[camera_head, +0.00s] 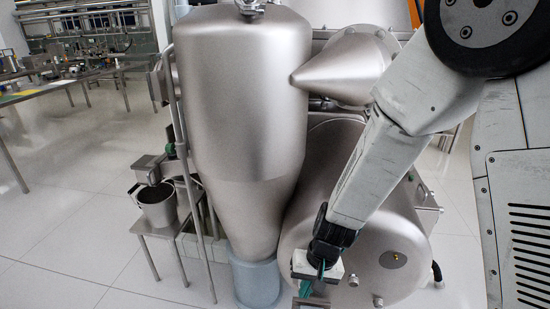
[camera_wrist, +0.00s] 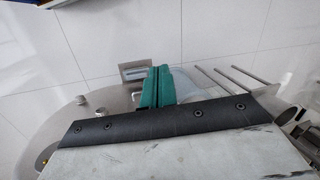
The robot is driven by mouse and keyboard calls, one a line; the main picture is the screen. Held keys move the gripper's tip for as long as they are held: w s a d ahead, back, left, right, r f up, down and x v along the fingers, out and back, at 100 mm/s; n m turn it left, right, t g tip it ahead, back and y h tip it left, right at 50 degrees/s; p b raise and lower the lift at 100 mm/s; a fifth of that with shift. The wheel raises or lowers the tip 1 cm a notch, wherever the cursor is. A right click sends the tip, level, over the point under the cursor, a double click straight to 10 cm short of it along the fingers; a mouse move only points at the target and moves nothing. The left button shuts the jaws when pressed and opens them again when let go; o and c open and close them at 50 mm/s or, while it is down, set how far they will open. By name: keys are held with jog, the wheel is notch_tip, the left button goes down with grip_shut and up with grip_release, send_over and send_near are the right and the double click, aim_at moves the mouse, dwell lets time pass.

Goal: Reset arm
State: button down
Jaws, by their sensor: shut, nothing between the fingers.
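My gripper (camera_wrist: 157,86) shows in the wrist view with its two green fingers pressed together and nothing between them. In the head view my gripper (camera_head: 306,288) hangs low in front of the round metal vessel, fingers pointing down. The disc separator's tall steel cone-bottomed tank (camera_head: 240,110) stands left of my arm. Its large round vessel (camera_head: 370,250) is partly hidden behind my arm.
A metal bucket (camera_head: 157,205) stands on a small steel table (camera_head: 150,232) left of the tank. Workbenches (camera_head: 70,82) stand at the far left. The tiled floor (camera_head: 70,195) at left is clear.

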jog(key=s+d+r+h, duration=0.1)
jog(key=s+d+r, duration=0.4)
jog(key=r, duration=0.4)
jog(key=s+d+r+t+h, duration=0.1)
jog(key=s+d+r, duration=0.5)
jog(key=r, duration=0.4)
jog(key=s+d+r+t, duration=0.1)
jog(key=s+d+r, duration=0.4)
jog(key=d+r, duration=0.3)
jog(key=shift+s+r+h, duration=0.3)
jog(key=shift+r+h, duration=0.1)
jog(key=shift+r, duration=0.5)
